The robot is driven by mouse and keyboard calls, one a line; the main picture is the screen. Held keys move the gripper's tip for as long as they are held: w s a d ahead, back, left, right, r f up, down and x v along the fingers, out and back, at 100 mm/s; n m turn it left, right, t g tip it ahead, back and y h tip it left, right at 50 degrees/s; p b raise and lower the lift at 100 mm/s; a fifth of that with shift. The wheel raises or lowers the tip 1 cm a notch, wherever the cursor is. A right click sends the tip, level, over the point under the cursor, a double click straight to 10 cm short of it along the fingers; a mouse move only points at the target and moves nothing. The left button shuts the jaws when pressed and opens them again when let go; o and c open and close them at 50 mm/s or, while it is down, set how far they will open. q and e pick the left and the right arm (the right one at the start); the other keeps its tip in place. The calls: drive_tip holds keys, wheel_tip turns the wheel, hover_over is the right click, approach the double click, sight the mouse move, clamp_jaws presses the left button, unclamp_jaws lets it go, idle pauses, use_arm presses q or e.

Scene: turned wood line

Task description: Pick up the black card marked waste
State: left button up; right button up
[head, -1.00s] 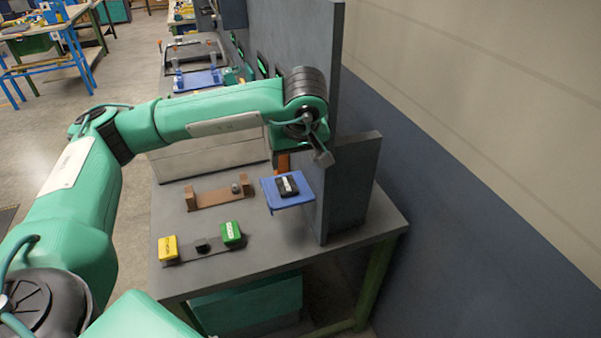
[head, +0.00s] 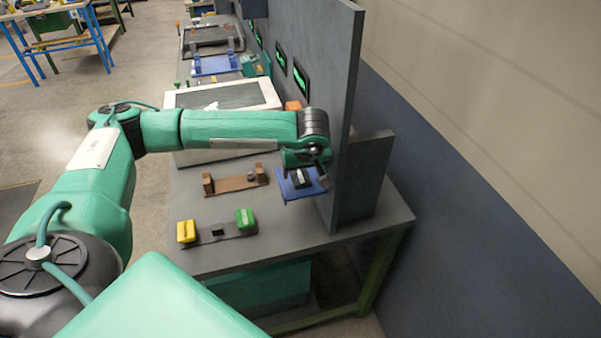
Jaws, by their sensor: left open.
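A black block-like card (head: 302,180) with a pale label lies on a small blue stand (head: 290,192) near the wall panel; the label is too small to read. My left gripper (head: 322,178) is open, just above and at the right edge of the stand, beside the black card. Its arm comes in from the left, and I cannot tell whether the fingers touch the card. My right gripper is not in view.
A dark strip on the grey bench (head: 270,256) bears a yellow block (head: 186,231), a small black piece (head: 218,233) and a green block (head: 246,218). A brown wooden rack (head: 235,183) stands behind. An upright grey panel (head: 362,180) closes off the right.

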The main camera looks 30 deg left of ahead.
sight(300, 178)
use_arm(q)
drive_tip(key=shift+p+x, duration=0.4)
drive_tip(key=shift+x, duration=0.95)
drive_tip(key=c, duration=1.1)
drive_tip(key=shift+o, duration=0.2)
drive_tip(key=shift+a, duration=0.1)
